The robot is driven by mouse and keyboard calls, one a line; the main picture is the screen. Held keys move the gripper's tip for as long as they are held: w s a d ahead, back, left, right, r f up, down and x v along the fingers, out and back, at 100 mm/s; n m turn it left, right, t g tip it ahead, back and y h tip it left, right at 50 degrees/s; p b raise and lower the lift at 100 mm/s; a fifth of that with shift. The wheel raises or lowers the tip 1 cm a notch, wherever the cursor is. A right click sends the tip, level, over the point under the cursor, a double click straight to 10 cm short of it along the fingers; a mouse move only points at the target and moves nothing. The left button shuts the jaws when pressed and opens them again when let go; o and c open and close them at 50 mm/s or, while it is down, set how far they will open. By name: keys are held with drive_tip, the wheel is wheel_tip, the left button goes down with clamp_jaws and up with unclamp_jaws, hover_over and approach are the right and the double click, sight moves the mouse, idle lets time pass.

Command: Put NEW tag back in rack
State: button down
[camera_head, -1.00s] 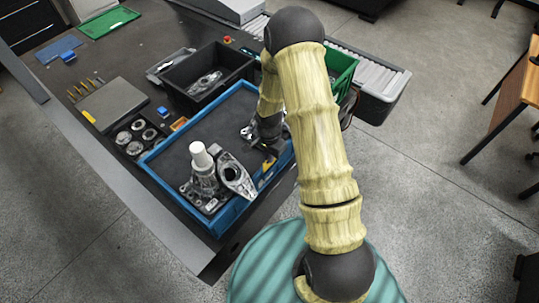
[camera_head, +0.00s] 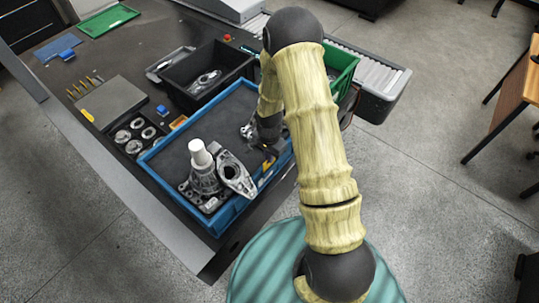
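My gripper (camera_head: 270,150) is low over the right side of the blue-rimmed tray (camera_head: 160,179), by its right wall. My arm covers much of it, and I cannot tell whether its fingers are open or shut. A small yellow-orange patch (camera_head: 266,166) shows just below the fingers; it may be a tag, but no lettering is readable.
Metal castings (camera_head: 204,178) with a white cylinder on top stand in the tray's near part. A black bin (camera_head: 184,98), a green bin (camera_head: 343,66), a grey plate (camera_head: 112,101) and a holder of round parts (camera_head: 133,146) lie beyond. The tray's middle is bare.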

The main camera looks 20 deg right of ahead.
drive_tip(key=shift+f+b, duration=0.5)
drive_tip(key=shift+f, duration=0.1)
drive_tip(key=c, duration=1.6)
unclamp_jaws()
drive_tip(key=shift+o, duration=0.6)
drive_tip(key=shift+o, duration=0.8)
drive_tip(key=shift+r, duration=0.15)
drive_tip(key=shift+r+p, duration=2.35)
drive_tip(key=shift+r, duration=1.05)
